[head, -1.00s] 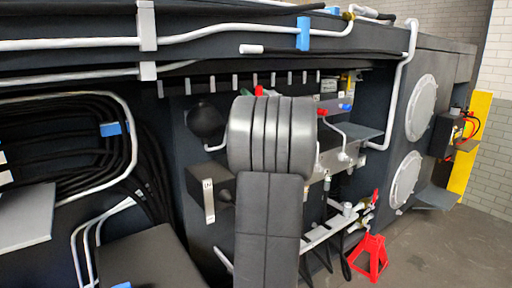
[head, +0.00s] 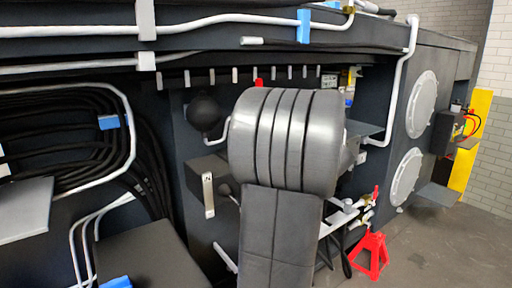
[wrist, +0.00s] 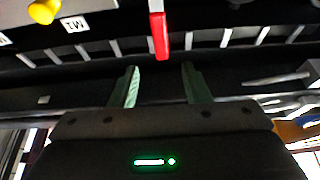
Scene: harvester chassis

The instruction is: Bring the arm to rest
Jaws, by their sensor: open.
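My gripper (wrist: 160,86) shows in the wrist view with its two greenish fingers apart and nothing between them. A red bar-shaped part (wrist: 158,35) hangs beyond the fingertips, apart from them. In the head view my arm stands in front of the middle of the harvester chassis (head: 400,45) and hides part of its valves and pipes. My gripper itself is hidden behind the arm in that view.
A dark ball-shaped tank (head: 204,113) and a labelled box (head: 207,178) sit left of my arm. Right are white round covers (head: 422,104), a red jack stand (head: 370,254) and a yellow post (head: 470,145). Grey floor (head: 445,245) lies open at lower right.

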